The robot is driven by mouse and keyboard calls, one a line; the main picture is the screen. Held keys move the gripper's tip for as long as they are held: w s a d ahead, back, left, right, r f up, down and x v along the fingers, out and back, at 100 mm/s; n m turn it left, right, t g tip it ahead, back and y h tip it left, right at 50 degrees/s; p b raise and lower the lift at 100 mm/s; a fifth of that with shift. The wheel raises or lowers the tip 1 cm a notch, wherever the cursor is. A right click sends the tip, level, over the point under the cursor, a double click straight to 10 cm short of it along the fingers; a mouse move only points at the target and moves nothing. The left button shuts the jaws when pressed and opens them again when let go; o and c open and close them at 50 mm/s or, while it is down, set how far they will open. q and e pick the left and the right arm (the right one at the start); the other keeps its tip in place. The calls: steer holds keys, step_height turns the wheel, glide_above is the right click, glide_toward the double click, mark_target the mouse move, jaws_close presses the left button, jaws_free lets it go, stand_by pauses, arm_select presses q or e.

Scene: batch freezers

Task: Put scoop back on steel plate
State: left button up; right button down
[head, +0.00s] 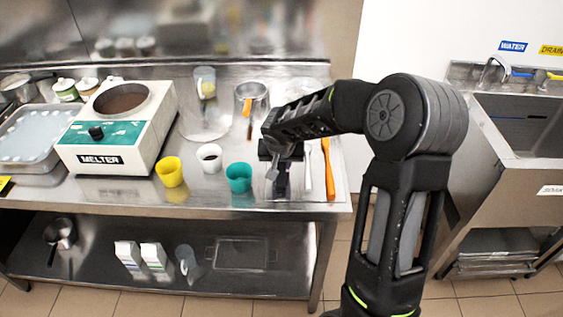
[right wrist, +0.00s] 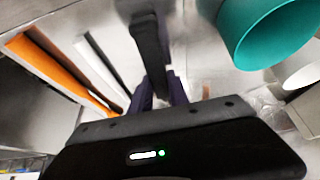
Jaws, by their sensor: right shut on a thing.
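My right gripper (head: 282,186) is over the right end of the steel table. In the right wrist view its dark fingers (right wrist: 162,92) are shut on a dark grey scoop (right wrist: 148,42), of which a long narrow part shows. In the head view a small grey piece of the scoop (head: 272,171) shows beside the gripper. The steel plate (head: 341,190) lies under and to the right of the gripper, with a white spatula (head: 308,170) and an orange spatula (head: 327,170) on it. Whether the scoop touches the plate I cannot tell. My left gripper is out of view.
A teal cup (head: 238,178), a white cup (head: 209,158) and a yellow cup (head: 170,172) stand left of the gripper. A melter (head: 115,140) is further left. A steel jug (head: 251,97) stands behind. A sink (head: 525,125) is at the right.

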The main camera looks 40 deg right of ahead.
steer(key=shift+f+b, duration=0.2)
steer(key=shift+b, duration=0.1)
steer(key=c, duration=1.3)
jaws_free()
steer(key=shift+r, duration=0.1)
steer(key=shift+o, duration=0.2)
steer(key=shift+r, duration=0.1)
steer(key=shift+r+p, duration=0.15)
steer(key=shift+p, duration=0.3)
steer(key=shift+s+a+r+b, duration=0.15)
steer(key=shift+r+b, duration=0.15)
steer(key=shift+r, duration=0.05)
steer(key=b+v, duration=0.1)
steer(key=v, duration=1)
steer(key=shift+b, duration=0.4)
